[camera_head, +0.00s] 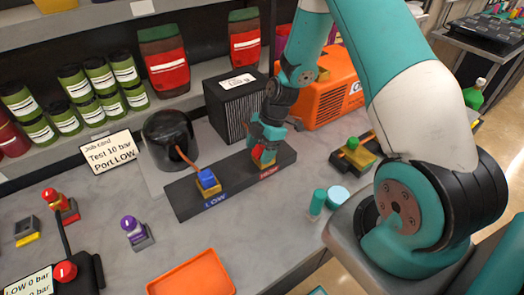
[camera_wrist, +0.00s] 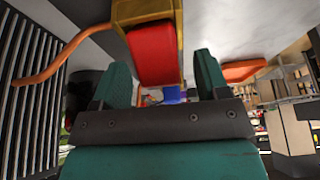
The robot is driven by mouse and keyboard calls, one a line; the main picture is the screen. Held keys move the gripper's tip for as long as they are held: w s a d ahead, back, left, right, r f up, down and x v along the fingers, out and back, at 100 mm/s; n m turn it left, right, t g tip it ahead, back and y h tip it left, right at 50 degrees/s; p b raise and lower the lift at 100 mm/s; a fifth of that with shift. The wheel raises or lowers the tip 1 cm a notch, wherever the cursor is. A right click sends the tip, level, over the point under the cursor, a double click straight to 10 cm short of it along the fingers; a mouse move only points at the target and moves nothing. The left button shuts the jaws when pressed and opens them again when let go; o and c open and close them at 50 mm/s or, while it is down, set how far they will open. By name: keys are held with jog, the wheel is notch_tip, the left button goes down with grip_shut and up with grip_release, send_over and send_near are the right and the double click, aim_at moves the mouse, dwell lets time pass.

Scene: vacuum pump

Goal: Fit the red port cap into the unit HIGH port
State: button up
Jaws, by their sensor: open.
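The red port cap (camera_wrist: 153,55) sits at the brass-coloured HIGH port (camera_wrist: 145,13) in the wrist view, lined up with it. How deep it sits I cannot tell. In the head view the red cap (camera_head: 258,153) shows just above the red HIGH label, partly hidden by my gripper (camera_head: 266,138). My gripper is open, with its two teal fingers on either side of the cap in the wrist view and gaps between them and the cap. The blue cap (camera_head: 207,177) is on the LOW port of the same dark unit base (camera_head: 182,203).
A black pump (camera_head: 165,140) with an orange hose stands left of the ports. A black finned box (camera_head: 235,108) and an orange machine (camera_head: 330,90) stand behind. An orange tray (camera_head: 190,275) lies in front. A job card (camera_head: 110,153) reads "Test 10 bar Port LOW".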

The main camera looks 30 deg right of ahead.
jog(key=shift+c, duration=0.2)
jog(key=c, duration=1.1)
jog(key=shift+o, duration=0.2)
jog(key=shift+r, duration=0.15)
